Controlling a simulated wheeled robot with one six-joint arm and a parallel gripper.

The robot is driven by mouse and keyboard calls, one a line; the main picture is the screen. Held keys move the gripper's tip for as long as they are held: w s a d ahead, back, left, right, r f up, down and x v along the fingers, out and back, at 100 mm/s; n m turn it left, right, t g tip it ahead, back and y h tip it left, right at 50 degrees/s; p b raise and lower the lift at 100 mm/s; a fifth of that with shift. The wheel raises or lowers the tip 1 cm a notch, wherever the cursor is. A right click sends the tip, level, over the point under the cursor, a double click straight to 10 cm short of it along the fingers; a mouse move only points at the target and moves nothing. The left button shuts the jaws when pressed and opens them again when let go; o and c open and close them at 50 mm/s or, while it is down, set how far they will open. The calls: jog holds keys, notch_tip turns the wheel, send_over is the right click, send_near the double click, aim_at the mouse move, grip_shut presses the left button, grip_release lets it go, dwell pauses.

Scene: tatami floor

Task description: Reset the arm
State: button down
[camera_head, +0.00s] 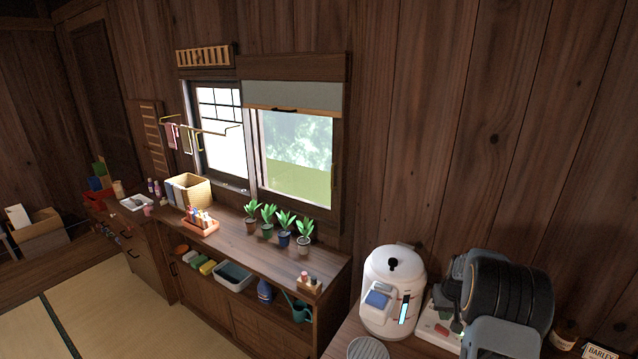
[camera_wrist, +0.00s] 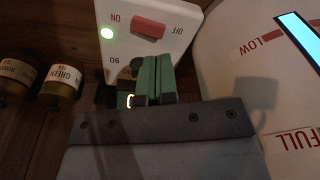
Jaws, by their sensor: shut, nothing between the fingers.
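My gripper (camera_wrist: 153,82) shows in the wrist view with its green fingers shut together and nothing between them. The fingertips point at a white switch box (camera_wrist: 172,52) with a red rocker switch (camera_wrist: 148,29) marked ON and OFF and a lit green light (camera_wrist: 107,33). I cannot tell whether the fingers touch the box. In the head view my dark arm (camera_head: 505,300) is folded at the lower right, in front of the white box (camera_head: 436,325), and hides the fingertips.
A white water dispenser (camera_head: 392,290) stands close left of my arm; its side also shows in the wrist view (camera_wrist: 235,70). Labelled jars (camera_wrist: 62,80) stand nearby. A low cabinet (camera_head: 240,245) with potted plants (camera_head: 284,228) runs along the wall. Tatami floor (camera_head: 95,310) is clear at the lower left.

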jog(key=s+a+r+n+t, duration=0.1)
jog(key=s+a+r, duration=0.9)
jog(key=s+a, duration=0.1)
jog(key=s+a+r+n+t, duration=0.1)
jog(key=s+a+r+t, duration=0.1)
jog(key=s+a+r, duration=0.8)
jog(key=s+a, duration=0.1)
jog(key=a, duration=0.3)
jog(key=shift+r, duration=0.15)
